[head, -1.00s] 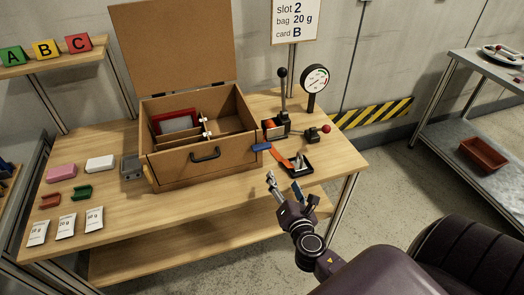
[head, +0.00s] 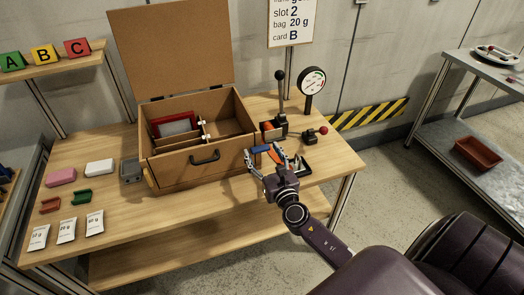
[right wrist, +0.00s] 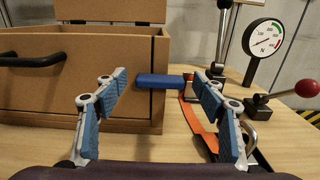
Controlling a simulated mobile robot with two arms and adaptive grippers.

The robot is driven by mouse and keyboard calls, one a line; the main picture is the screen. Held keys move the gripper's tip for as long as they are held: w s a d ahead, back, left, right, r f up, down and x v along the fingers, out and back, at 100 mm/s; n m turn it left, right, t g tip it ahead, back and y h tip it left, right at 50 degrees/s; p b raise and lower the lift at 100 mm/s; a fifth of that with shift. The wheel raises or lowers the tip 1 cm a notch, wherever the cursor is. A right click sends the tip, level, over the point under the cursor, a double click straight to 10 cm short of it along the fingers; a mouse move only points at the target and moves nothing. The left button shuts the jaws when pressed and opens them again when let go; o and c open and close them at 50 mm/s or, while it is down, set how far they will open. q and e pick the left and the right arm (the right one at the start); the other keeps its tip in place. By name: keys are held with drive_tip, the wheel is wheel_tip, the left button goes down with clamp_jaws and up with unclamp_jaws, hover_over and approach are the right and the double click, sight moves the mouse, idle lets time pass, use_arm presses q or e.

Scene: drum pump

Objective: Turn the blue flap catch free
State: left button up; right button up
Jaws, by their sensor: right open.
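The blue flap catch (head: 261,149) sticks out from the right side of the brown wooden box (head: 185,172). In the right wrist view the catch (right wrist: 162,81) lies level, a little beyond the fingertips and between them. My right gripper (head: 264,155) is open and empty in front of the catch. Its blue-padded fingers also show in the right wrist view (right wrist: 163,84), one on each side of the catch, with no visible contact. My left gripper is not in view.
An orange strap (right wrist: 199,123) runs beside the catch. A lever (head: 280,92), a gauge (head: 312,81) and a red-knobbed handle (head: 323,131) stand to the right. The box lid (head: 172,48) is up. Packets (head: 66,230) and blocks (head: 100,164) lie left.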

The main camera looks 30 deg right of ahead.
drive_tip(key=shift+w+d, duration=0.1)
drive_tip(key=shift+w, duration=0.2)
drive_tip(key=c, duration=1.2)
drive_tip(key=shift+o, duration=0.2)
